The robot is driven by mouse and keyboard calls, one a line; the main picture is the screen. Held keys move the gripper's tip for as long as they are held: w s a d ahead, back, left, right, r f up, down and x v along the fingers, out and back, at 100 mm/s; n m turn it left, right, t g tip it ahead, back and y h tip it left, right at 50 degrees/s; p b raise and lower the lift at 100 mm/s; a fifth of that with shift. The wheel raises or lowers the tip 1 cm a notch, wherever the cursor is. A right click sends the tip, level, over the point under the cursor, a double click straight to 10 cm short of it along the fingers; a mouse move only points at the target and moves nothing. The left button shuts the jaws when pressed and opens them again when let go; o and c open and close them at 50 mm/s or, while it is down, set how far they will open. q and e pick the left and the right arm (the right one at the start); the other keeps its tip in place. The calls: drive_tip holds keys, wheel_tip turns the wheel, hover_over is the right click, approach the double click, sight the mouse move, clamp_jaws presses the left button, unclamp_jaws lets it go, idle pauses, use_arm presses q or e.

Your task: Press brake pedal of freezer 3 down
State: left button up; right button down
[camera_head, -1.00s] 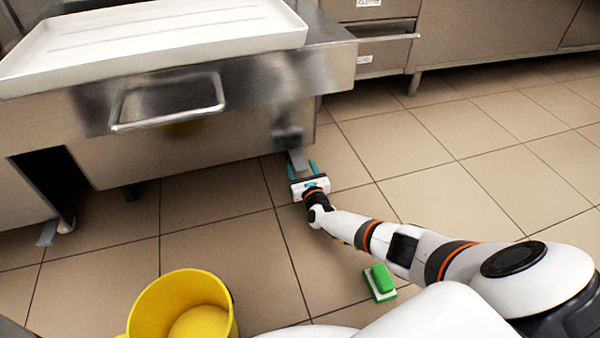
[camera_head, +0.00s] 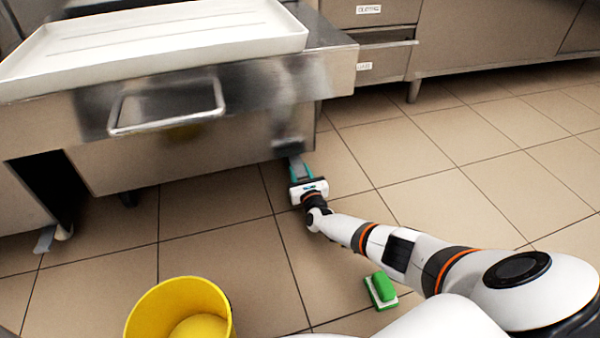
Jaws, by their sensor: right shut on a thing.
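The freezer (camera_head: 240,155) is a steel cabinet at the left, with a bar handle on its front. Its grey brake pedal (camera_head: 295,160) sticks out low at the right front corner, just above the tiled floor. My right gripper (camera_head: 301,172) is at the pedal, with its teal fingers closed on it from the front. The fingers hide part of the pedal. Another grey pedal (camera_head: 44,240) shows at a caster at the far left. No freezer number is readable. My left gripper is not in view.
A white tray (camera_head: 160,50) rests on top of the freezer. A yellow bucket (camera_head: 150,310) stands on the floor at the bottom left, and a green and white brush (camera_head: 381,290) lies near my right arm. Steel drawers (camera_head: 375,60) stand behind. The floor at right is clear.

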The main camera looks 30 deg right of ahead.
drive_tip(key=shift+w+d+f+t+h, duration=0.1)
drive_tip(key=shift+d+f+t+h, duration=0.05)
drive_tip(key=shift+f+t+h, duration=0.2)
drive_tip(key=shift+t, duration=0.35)
drive_tip(key=c, duration=0.9)
unclamp_jaws()
drive_tip(key=shift+g, duration=0.5)
